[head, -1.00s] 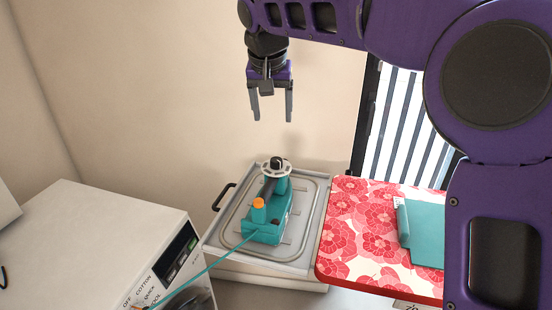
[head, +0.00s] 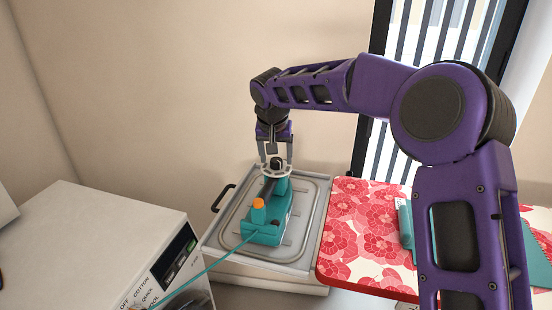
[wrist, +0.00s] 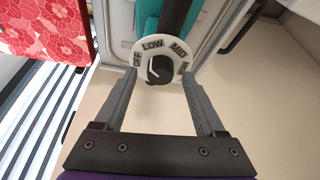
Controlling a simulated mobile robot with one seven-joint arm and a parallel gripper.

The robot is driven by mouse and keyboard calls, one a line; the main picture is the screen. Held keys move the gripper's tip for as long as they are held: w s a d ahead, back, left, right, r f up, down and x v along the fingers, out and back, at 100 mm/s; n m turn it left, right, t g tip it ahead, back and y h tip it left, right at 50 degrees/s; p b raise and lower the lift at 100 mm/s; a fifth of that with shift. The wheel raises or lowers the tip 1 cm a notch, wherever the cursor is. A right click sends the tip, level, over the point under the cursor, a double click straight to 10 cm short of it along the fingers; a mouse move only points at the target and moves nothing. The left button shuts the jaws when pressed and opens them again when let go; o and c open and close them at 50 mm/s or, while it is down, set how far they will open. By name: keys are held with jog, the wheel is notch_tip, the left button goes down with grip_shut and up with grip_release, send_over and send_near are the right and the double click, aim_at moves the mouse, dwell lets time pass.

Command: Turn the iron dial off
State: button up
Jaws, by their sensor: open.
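The teal iron (head: 268,219) with an orange button sits in the grey tray (head: 313,222). Its white dial disc (head: 265,172) is at the far, upper end, with a black knob (head: 276,162) on it. In the wrist view the disc (wrist: 152,43) reads OFF at left, LOW, MID and a partly hidden label at right. The knob (wrist: 160,69) has a pale mark on its left side; I cannot tell the exact setting. My gripper (head: 276,165) is open, pointing down, with its fingers on either side of the knob, apart from it in the wrist view.
A white appliance (head: 95,240) with a labelled dial and small panel stands at left, and a teal cord (head: 215,262) runs from the iron toward it. A red floral board (head: 355,235) with a teal item (head: 405,228) lies at right. The wall is behind.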

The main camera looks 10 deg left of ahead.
jog(key=shift+w+f, duration=0.15)
jog(key=shift+f, duration=0.15)
grip_shut()
jog(key=shift+n, duration=0.3)
jog(key=n+y+p, duration=0.1)
jog(key=n+p, duration=0.1)
jog(key=n, duration=0.1)
jog(key=shift+d+r+p, duration=0.15)
jog(key=shift+p, duration=0.15)
jog(key=shift+n+g+y+p, duration=0.6)
jog(key=shift+n+y+p, duration=0.1)
jog(key=shift+n, duration=1.2)
